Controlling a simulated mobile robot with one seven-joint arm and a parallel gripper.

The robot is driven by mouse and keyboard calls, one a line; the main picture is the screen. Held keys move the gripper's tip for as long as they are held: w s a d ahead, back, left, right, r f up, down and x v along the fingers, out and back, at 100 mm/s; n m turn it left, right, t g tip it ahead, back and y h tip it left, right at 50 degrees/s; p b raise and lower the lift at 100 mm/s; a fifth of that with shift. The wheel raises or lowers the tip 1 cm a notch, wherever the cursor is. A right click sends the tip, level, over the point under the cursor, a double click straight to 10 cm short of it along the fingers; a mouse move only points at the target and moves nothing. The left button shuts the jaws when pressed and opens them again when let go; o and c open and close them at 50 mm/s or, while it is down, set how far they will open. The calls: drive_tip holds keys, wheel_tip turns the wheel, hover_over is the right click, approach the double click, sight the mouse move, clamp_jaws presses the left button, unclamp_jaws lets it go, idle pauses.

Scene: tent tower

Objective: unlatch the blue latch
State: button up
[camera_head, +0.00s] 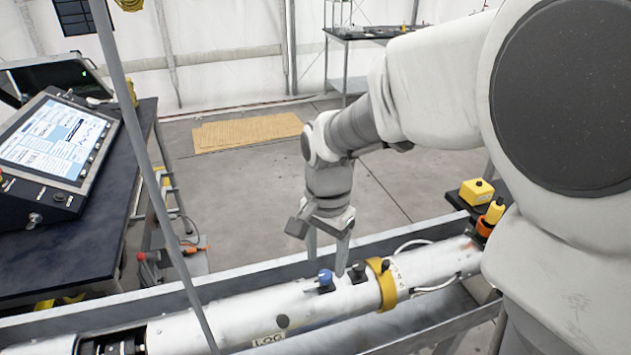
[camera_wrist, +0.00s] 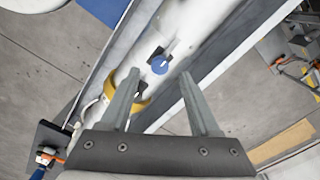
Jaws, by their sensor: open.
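The blue latch (camera_head: 325,278) is a small blue knob on a dark base on top of the white cylinder (camera_head: 240,309). In the wrist view the blue latch (camera_wrist: 159,65) has a pale mark on it and lies between the fingertips as seen from there. My gripper (camera_head: 326,264) points down above the cylinder, its fingers spread and empty. In the head view its tips are just above and beside the latch; I cannot tell whether they touch it. The gripper's fingers also show in the wrist view (camera_wrist: 159,74).
A similar black latch (camera_head: 357,273) sits right of the blue one, close to the right finger. A yellow ring (camera_head: 386,290) wraps the cylinder beyond it. The cylinder lies in a grey metal trough (camera_head: 270,269). A thin grey pole (camera_head: 150,140) stands at left.

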sight(325, 274)
drive_tip(key=shift+f, duration=1.7)
clamp_jaws()
